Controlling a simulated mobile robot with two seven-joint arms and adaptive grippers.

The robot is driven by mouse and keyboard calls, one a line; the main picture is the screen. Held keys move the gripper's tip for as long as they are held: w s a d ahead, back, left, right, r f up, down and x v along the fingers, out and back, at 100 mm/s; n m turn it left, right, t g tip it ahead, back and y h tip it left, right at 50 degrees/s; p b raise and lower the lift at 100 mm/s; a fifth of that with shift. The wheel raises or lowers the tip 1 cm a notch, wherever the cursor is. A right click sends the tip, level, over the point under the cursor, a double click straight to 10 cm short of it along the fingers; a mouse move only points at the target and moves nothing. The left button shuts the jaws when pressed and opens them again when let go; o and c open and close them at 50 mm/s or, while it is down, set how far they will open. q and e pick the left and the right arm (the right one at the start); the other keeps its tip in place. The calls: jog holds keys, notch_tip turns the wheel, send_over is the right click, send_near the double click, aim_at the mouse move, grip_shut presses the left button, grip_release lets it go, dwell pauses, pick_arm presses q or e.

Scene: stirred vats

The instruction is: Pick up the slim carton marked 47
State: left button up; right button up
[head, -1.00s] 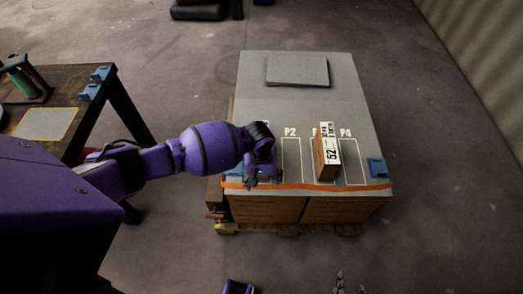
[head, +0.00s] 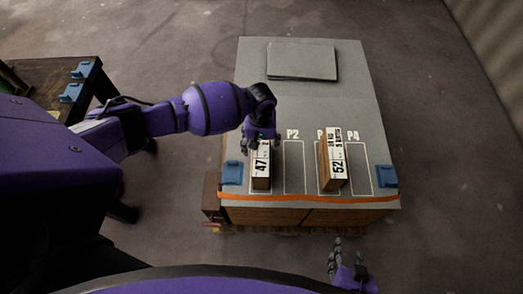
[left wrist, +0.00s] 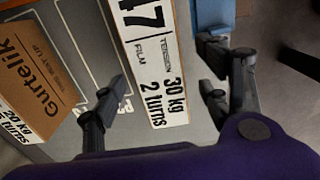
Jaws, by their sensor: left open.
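The slim carton marked 47 (head: 261,168) stands on the grey top in the leftmost slot, its white label facing up. My left gripper (head: 260,146) is at the far end of this carton and seems to be above it. In the left wrist view the fingers of my left gripper (left wrist: 161,92) are spread wide, one on each side of the carton's label (left wrist: 152,55), with gaps on both sides. It holds nothing. My right gripper (head: 347,250) is low in the head view, in front of the pallet, its fingers apart and empty.
A carton marked 52 (head: 333,165) stands in the slot at P3; its brown side shows in the left wrist view (left wrist: 35,75). Slots P2 and P4 look empty. Blue brackets (head: 232,172) (head: 386,176) sit at the front corners. A grey slab (head: 302,60) lies at the back.

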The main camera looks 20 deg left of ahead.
aim_at(261, 150)
pick_arm(q)
jog(key=f, duration=0.1)
jog(key=s+f, duration=0.1)
jog(key=f, duration=0.1)
jog(key=shift+s+d+f, duration=0.1)
jog(key=shift+s+d, duration=0.05)
jog(key=shift+d, duration=0.05)
notch_tip(261, 150, down, 3)
jog(key=shift+d+r+b, duration=0.1)
jog(key=shift+r+b, duration=0.05)
jog(key=shift+b, duration=0.2)
jog(key=shift+f, duration=0.5)
jog(key=c, duration=0.4)
jog(key=shift+r, duration=0.1)
grip_shut()
pick_arm(e)
jog(key=shift+s+d+f, duration=0.55)
jog(key=shift+s+f, duration=0.1)
jog(key=shift+s, duration=0.1)
